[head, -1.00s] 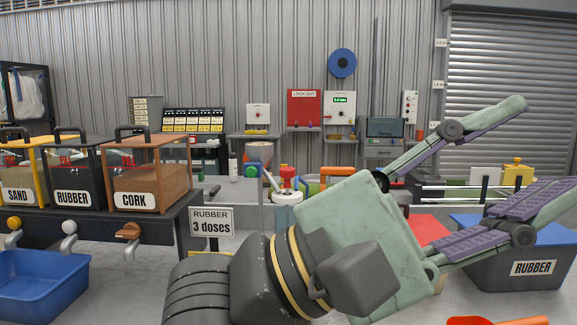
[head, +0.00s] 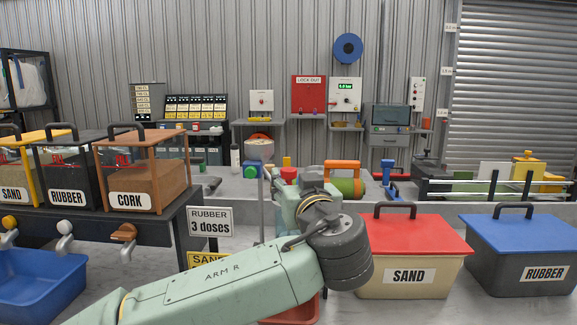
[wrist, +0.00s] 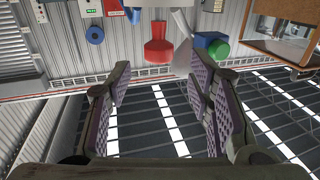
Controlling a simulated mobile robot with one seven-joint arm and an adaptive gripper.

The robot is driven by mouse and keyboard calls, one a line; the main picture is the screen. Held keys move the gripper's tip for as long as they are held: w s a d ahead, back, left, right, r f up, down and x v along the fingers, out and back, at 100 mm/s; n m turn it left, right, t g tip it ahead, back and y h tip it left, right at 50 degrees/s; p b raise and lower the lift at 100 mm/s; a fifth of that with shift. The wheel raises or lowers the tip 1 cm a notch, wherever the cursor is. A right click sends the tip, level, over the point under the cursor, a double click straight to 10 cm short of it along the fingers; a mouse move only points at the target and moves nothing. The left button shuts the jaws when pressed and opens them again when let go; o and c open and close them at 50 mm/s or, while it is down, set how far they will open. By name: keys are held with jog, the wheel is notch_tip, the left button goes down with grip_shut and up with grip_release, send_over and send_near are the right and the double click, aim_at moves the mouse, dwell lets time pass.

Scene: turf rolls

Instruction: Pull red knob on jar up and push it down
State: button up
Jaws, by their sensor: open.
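The red knob (head: 289,174) shows just above my arm in the head view, with the jar under it hidden behind my arm. In the wrist view, which is upside down, the red knob (wrist: 158,48) is at the upper middle, with part of the pale jar (wrist: 155,14) at the top edge. My gripper (wrist: 160,84) is open and empty. Its two purple-padded fingers stand wide apart. The knob lies ahead, between the fingers' lines left to right but toward the picture's top, and no finger touches it. In the head view my fingers are hidden.
A blue and green item (wrist: 211,44) is close beside the knob. The SAND bin (head: 405,277) and RUBBER bin (head: 530,272) stand at right; dispensers (head: 140,180) are at left.

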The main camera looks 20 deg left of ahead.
aim_at(290, 174)
jog(key=p+x, duration=0.2)
jog(key=x, duration=0.5)
jog(key=shift+c, duration=0.4)
grip_shut()
dwell(0.4)
